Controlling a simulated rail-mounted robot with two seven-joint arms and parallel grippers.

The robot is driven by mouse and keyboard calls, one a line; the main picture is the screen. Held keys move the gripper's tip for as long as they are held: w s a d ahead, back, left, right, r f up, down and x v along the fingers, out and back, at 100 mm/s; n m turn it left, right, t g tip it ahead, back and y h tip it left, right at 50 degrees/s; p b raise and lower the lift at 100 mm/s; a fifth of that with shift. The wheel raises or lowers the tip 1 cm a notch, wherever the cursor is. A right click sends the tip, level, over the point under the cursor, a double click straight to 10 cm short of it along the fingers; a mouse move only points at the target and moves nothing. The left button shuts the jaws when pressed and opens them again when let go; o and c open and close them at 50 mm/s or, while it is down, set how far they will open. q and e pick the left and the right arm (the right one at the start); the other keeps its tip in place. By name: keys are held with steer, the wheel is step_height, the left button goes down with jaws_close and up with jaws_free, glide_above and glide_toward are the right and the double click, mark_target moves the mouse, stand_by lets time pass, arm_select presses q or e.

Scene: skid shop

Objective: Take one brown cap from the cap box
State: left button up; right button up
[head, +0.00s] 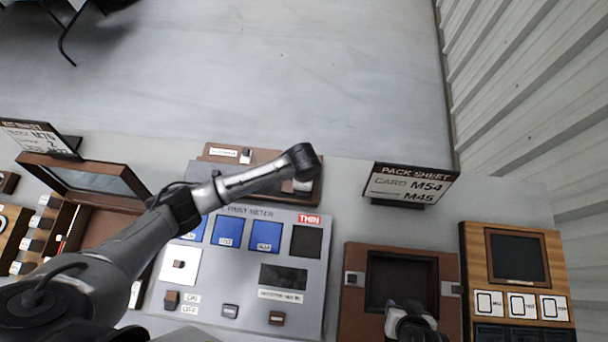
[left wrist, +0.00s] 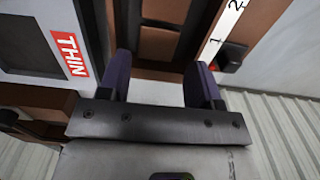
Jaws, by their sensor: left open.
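My left gripper (left wrist: 160,75) is open in the left wrist view, with its two dark purple fingers apart. No cap box label is readable, and I cannot identify a brown cap for certain. My right gripper (head: 410,322) is partly seen at the bottom.
A brown tray (head: 354,310) with a dark recess lies right of the panel. A pack sheet sign (head: 410,184) stands behind it. A wooden panel with a dark screen (head: 518,257) is far right. An open-lidded brown case (head: 85,180) lies left. A corrugated wall (head: 530,80) bounds the right.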

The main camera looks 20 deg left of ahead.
arm_select(q)
steer(key=shift+s+f, duration=0.15)
steer(key=shift+f, duration=2.1)
steer(key=c, duration=0.7)
steer(key=shift+r, duration=0.15)
